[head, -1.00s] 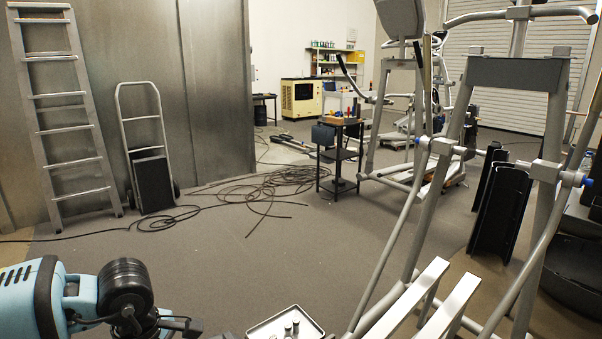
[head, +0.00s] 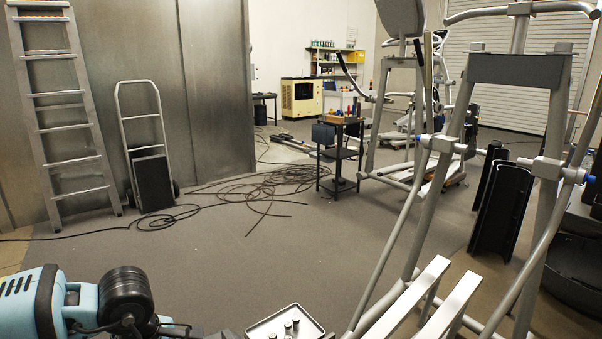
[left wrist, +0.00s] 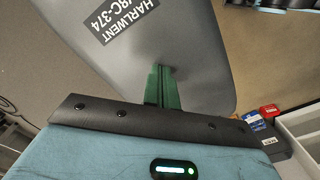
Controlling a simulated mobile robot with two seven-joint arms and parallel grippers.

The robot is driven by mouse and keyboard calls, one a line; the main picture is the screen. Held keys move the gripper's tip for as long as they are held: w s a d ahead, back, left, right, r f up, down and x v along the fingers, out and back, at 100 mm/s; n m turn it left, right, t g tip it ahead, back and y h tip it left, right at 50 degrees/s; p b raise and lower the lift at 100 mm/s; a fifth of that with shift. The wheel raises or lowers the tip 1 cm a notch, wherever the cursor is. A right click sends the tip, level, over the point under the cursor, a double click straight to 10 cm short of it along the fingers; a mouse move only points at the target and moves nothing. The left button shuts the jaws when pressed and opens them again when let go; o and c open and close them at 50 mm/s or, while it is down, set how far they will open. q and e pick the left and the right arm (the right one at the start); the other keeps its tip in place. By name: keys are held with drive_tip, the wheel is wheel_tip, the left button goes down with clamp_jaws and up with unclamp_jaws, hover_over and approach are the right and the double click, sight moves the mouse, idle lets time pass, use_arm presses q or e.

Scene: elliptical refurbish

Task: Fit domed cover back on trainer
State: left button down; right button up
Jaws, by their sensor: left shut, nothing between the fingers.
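The trainer (head: 512,69), a grey tubular elliptical frame, fills the right side of the head view. A smooth grey panel with rounded edges and a dark label reading HARLWENT (left wrist: 195,55) fills the upper left wrist view. I cannot tell whether it is the domed cover. My left gripper (left wrist: 161,70) shows as green fingers, shut and empty, with the tips overlapping the panel; contact is unclear. In the head view my left arm is at the lower left and its fingertips are not clearly seen. My right gripper is not in view.
A metal tray (head: 262,331) with small cylindrical parts sits at the bottom centre. Black curved shells (head: 500,205) stand among the trainer's bars. Coiled cable (head: 265,190) lies on the floor by a small black cart (head: 338,160). Open floor lies at left centre.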

use_arm(q)
drive_tip(key=shift+f, duration=0.1)
idle(0.3)
